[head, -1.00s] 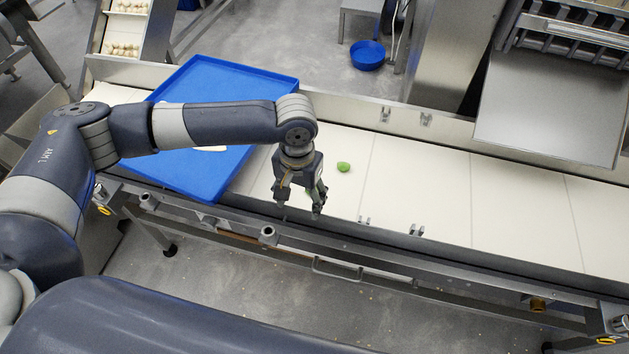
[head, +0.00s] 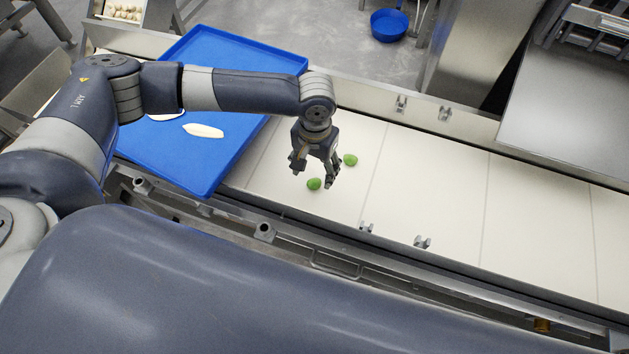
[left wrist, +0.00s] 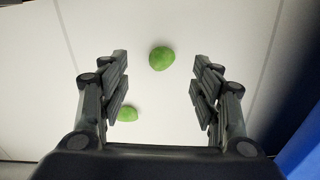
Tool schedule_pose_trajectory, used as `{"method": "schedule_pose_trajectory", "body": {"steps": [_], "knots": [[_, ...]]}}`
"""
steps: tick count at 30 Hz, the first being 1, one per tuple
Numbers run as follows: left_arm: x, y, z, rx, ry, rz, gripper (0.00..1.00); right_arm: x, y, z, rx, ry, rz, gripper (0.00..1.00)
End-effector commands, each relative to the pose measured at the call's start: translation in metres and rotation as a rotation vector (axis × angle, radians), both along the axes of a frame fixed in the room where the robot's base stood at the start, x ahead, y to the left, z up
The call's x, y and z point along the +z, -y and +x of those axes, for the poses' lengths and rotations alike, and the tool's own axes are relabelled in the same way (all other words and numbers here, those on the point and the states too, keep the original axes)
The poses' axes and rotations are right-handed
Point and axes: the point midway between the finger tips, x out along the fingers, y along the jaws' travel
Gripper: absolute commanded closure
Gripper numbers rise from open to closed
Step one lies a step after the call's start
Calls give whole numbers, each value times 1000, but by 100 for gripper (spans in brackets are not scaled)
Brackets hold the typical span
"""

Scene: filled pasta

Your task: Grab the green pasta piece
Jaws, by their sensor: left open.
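Two green pasta pieces lie on the white belt. In the head view the nearer piece (head: 314,184) is just below my left gripper (head: 316,175), and the other piece (head: 350,160) is beyond it to the right. In the left wrist view one round piece (left wrist: 162,58) shows centred in the gap between the fingertips, and the other (left wrist: 127,113) is lower, partly hidden by the left-hand finger. My left gripper (left wrist: 160,78) is open and empty, pointing down above the belt. I cannot tell its exact height. My right gripper is not in view.
A blue tray (head: 228,158) with pale flat pieces (head: 203,131) lies left of the gripper, under my left arm. The white belt (head: 430,185) is clear to the right. Metal rails with small brackets (head: 422,242) run along the belt. A blue bowl (head: 389,25) stands on the floor behind.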

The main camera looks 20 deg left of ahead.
Motion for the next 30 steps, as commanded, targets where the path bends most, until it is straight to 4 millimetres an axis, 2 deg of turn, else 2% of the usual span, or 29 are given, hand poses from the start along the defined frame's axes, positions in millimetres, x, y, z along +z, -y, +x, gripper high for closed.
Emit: {"method": "schedule_pose_trajectory", "body": {"steps": [2, 5, 13, 22, 24, 27, 30], "knots": [[-5, 0, 0, -1, 1, 0, 42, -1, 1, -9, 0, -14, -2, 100], [-14, -1, 0, 0, 0, 2, 42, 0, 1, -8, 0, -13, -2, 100], [-52, -2, 0, 0, 0, 1, 42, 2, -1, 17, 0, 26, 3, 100], [-56, -2, 0, 0, 1, 0, 42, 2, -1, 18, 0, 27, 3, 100], [-56, -2, 0, 0, 1, 0, 55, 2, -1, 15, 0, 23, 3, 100], [-56, -2, 0, 0, 1, 0, 70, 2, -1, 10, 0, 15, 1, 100], [-56, -2, 0, 0, 1, 0, 73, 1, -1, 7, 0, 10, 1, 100]]}}
